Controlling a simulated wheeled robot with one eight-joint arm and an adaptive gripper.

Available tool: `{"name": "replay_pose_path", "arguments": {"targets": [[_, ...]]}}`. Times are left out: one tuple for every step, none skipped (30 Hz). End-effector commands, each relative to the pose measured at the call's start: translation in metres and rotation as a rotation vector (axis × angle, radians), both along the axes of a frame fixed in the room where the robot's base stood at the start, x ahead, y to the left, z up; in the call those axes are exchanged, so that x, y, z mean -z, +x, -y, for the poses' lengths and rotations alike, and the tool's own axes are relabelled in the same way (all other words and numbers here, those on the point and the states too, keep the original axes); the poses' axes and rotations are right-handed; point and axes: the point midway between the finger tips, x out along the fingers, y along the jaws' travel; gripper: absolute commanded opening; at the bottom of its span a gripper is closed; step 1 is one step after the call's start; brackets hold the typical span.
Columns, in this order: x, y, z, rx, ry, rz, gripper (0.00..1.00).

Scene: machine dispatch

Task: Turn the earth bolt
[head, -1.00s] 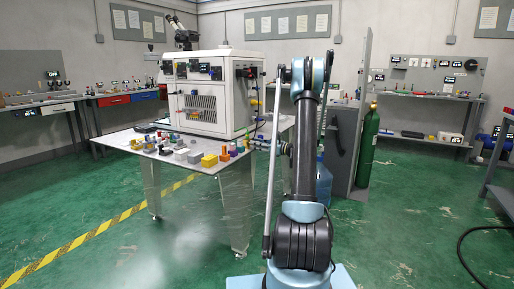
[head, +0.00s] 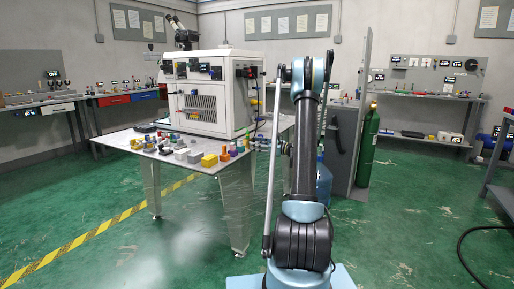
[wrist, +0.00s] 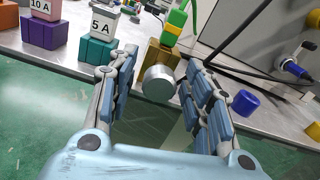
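A round silver bolt head (wrist: 159,84) sits at the front of a brass block (wrist: 162,56) at the bench edge in the wrist view; it looks like the earth bolt. A green and yellow plug (wrist: 176,24) stands on the block. My gripper (wrist: 157,68) is open, with one finger left of the bolt head and one right of it. Gaps show between the head and both fingers; I cannot tell the depth exactly. In the head view, my gripper (head: 262,146) is small at the bench's right corner, and the bolt cannot be made out.
Purple (wrist: 41,33) and teal (wrist: 97,51) blocks carry 10 A and 5 A labelled pieces left of the bolt. A blue cylinder (wrist: 245,102) and a blue cable connector (wrist: 292,67) are on the right. A white cabinet (head: 213,95) stands on the bench behind.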

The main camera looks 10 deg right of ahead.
Motion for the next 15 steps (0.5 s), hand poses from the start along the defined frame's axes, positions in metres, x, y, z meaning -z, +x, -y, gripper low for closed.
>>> {"name": "replay_pose_path", "arguments": {"targets": [[0.000, 0.000, 0.000, 0.000, 0.000, 0.000, 0.46], [0.000, 0.000, 0.000, 0.000, 0.000, 0.000, 0.46], [0.000, -0.001, 0.001, 0.000, 0.000, 0.000, 0.46], [0.000, -0.001, 0.001, 0.000, 0.000, 0.000, 0.46], [0.000, -0.002, 0.003, 0.001, 0.000, 0.000, 0.46], [0.000, -0.003, 0.005, 0.001, 0.000, 0.000, 0.46], [0.000, -0.005, 0.008, 0.002, 0.000, 0.000, 0.46], [0.000, -0.007, 0.011, 0.002, 0.000, 0.000, 0.46], [0.000, -0.010, 0.015, 0.002, 0.000, 0.000, 0.46], [0.000, -0.013, 0.019, 0.002, -0.001, 0.000, 0.46], [0.000, -0.016, 0.023, 0.003, 0.000, 0.000, 0.46], [0.000, -0.020, 0.030, 0.004, 0.000, 0.000, 0.46], [0.000, -0.024, 0.034, 0.003, 0.000, 0.000, 0.46], [0.000, -0.027, 0.039, 0.003, 0.000, 0.000, 0.46], [0.001, -0.032, 0.046, 0.004, 0.000, 0.000, 0.46]]}}
